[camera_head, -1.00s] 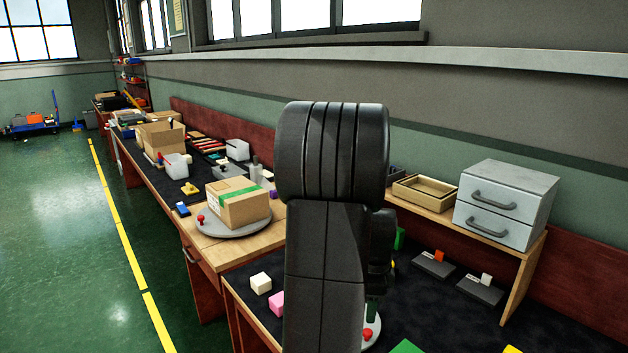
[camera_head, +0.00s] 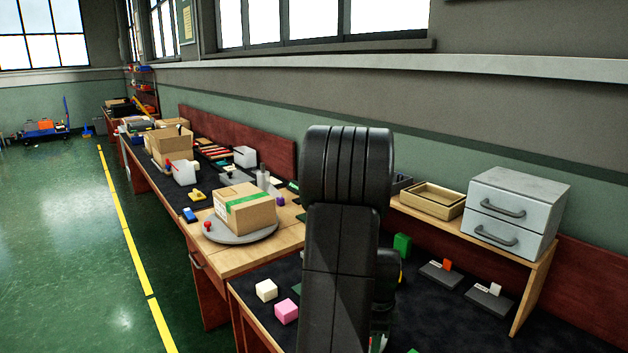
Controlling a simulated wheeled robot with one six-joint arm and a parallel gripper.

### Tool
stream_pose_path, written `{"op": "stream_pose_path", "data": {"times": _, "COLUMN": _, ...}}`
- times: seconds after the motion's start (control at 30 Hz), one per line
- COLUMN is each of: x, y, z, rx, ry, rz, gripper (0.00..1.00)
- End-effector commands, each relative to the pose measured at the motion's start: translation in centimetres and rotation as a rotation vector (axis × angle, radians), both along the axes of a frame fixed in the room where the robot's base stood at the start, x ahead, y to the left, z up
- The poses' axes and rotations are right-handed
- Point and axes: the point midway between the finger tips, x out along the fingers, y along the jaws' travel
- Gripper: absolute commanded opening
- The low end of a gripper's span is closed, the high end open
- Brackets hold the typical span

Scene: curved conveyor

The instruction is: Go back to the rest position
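My black arm rises in the middle of the head view, upright in front of the workbench. My gripper is hidden behind the arm, so its fingers and anything in them cannot be seen. The near bench top (camera_head: 433,313) has a dark mat. A white cube (camera_head: 266,290) and a pink cube (camera_head: 286,311) lie on it left of my arm. A green block (camera_head: 402,245) shows just right of my arm.
A cardboard box (camera_head: 247,208) with green tape sits on a round grey turntable (camera_head: 243,239) to the left. A grey drawer unit (camera_head: 513,210) and a wooden tray (camera_head: 434,200) stand on the raised shelf at right. The green floor (camera_head: 65,240) at left is clear.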

Motion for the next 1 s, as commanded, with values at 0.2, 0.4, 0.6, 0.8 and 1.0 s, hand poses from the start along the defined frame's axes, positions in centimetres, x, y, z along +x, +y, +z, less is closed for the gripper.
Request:
{"op": "stream_pose_path", "data": {"times": 0.2, "x": 0.1, "y": 0.0, "z": 2.6, "rx": -0.001, "ry": -0.006, "rz": -0.008, "gripper": 0.45}}
{"op": "stream_pose_path", "data": {"times": 0.4, "x": 0.1, "y": 0.0, "z": 6.6, "rx": -0.001, "ry": -0.006, "rz": -0.008, "gripper": 0.45}}
{"op": "stream_pose_path", "data": {"times": 0.6, "x": 0.1, "y": 0.1, "z": 10.6, "rx": -0.001, "ry": -0.005, "rz": -0.008, "gripper": 0.45}}
{"op": "stream_pose_path", "data": {"times": 0.8, "x": 0.0, "y": 0.1, "z": 13.5, "rx": 0.001, "ry": 0.001, "rz": -0.008, "gripper": 0.45}}
{"op": "stream_pose_path", "data": {"times": 1.0, "x": -0.1, "y": 0.1, "z": 8.9, "rx": 0.002, "ry": 0.006, "rz": -0.007, "gripper": 0.45}}
